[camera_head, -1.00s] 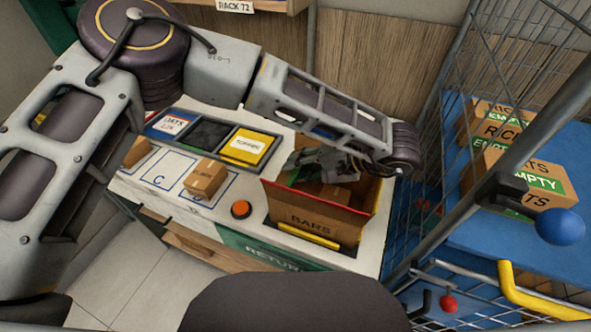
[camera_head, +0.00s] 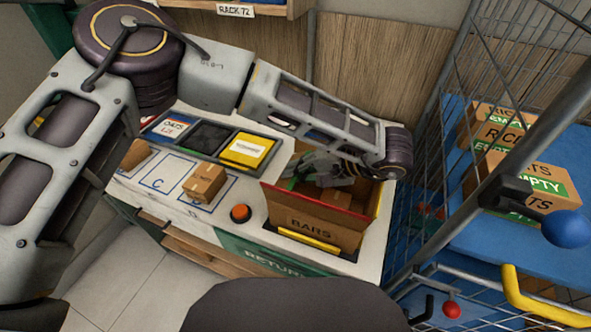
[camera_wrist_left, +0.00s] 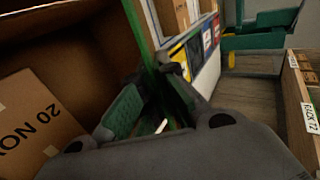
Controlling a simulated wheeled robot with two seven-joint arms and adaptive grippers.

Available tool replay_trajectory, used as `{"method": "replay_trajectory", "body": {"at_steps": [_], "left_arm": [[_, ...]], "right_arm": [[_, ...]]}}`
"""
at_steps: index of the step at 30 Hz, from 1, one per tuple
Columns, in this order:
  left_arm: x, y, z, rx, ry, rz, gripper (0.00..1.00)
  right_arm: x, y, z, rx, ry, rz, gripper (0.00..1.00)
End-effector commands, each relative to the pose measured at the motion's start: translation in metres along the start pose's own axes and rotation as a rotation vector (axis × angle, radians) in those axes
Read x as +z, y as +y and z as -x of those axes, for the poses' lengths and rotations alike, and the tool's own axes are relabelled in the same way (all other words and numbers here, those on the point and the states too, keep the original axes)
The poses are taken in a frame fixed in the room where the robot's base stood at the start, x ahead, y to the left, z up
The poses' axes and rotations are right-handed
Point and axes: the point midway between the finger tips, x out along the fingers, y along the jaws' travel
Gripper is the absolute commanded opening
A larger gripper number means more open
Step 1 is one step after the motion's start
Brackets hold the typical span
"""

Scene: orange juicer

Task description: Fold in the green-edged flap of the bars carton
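The bars carton (camera_head: 312,222) stands open on the white counter, its front flap edged in red. In the left wrist view, the green-edged flap (camera_wrist_left: 137,32) stands up along one side of the carton and shows almost edge-on. My left gripper (camera_head: 308,172) is low over the left part of the carton's opening. In the left wrist view the fingers of the gripper (camera_wrist_left: 152,92) are apart, green pads showing, with the green edge running down between them. Whether they touch the flap I cannot tell. My right gripper is out of view.
Inside the carton lies a small box (camera_wrist_left: 30,125). Bins, including a yellow one (camera_head: 247,148), a small box (camera_head: 204,182) and an orange button (camera_head: 240,213) are left of the carton. A wire cage trolley (camera_head: 430,190) with several cartons stands close on the right.

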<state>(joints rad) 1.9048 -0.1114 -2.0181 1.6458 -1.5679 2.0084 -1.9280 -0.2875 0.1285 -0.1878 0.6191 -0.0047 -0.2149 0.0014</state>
Motion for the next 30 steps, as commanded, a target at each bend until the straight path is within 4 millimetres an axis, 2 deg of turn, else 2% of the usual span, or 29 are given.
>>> {"method": "replay_trajectory", "body": {"at_steps": [16,30], "left_arm": [[0.0,0.005,0.001,-0.102,0.001,-0.003,0.0],[0.0,0.005,0.0,-0.124,0.0,0.0,0.0]], "right_arm": [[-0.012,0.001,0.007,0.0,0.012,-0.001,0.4],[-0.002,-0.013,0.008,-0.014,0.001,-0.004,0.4]]}}
